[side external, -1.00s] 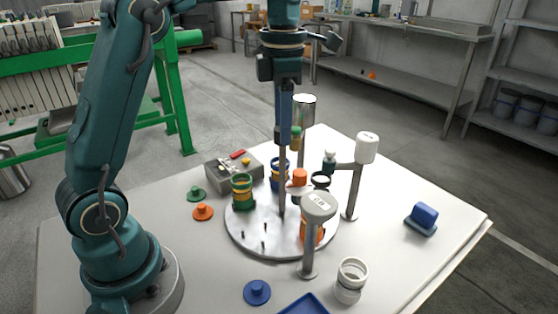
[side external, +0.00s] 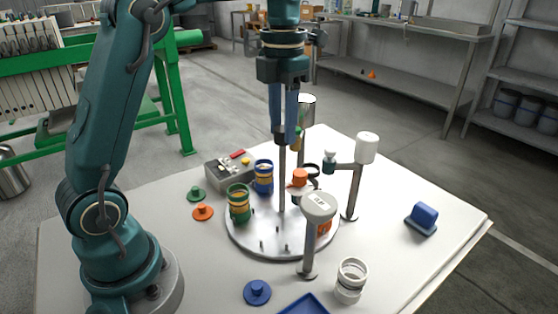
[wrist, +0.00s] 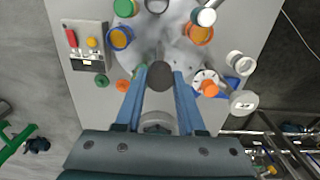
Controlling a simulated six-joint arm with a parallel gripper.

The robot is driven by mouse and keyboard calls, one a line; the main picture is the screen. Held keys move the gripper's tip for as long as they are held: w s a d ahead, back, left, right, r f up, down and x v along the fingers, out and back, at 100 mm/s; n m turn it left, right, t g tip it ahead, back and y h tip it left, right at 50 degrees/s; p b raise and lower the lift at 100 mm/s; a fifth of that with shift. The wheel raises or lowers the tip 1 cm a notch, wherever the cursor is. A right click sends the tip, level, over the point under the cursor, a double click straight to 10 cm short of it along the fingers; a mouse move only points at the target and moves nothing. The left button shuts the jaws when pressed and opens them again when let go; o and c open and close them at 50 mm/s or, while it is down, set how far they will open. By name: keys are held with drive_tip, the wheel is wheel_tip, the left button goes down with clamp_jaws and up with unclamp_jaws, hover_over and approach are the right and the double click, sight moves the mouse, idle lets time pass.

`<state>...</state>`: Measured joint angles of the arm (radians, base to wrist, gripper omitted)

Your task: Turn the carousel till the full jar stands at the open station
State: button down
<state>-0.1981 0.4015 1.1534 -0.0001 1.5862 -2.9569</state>
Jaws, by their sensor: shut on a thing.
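The carousel (side external: 248,233) is a round silver disc with a central post (side external: 282,185). My gripper (side external: 284,137) is above the disc, shut on the dark knob (wrist: 160,76) at the top of the post. A green jar (side external: 238,203) with yellow bands stands at the disc's left. A blue jar (side external: 263,176) with a yellow band stands behind it. An orange jar (side external: 324,228) is partly hidden at the right, behind a white station head (side external: 319,206). Another white head (side external: 367,148) stands on a post farther back. I cannot tell which jar is full or which station is open.
A grey control box (side external: 226,172) stands behind left. Small green (side external: 196,194), orange (side external: 203,212) and blue (side external: 257,292) lids lie on the table. A white jar (side external: 351,280) stands at the front, and a blue block (side external: 422,218) sits at the right. The table's right side is mostly clear.

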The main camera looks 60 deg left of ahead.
idle(0.5)
drive_tip(key=shift+r, duration=0.1)
drive_tip(key=c, duration=0.5)
unclamp_jaws()
drive_tip(key=shift+r, duration=2.5)
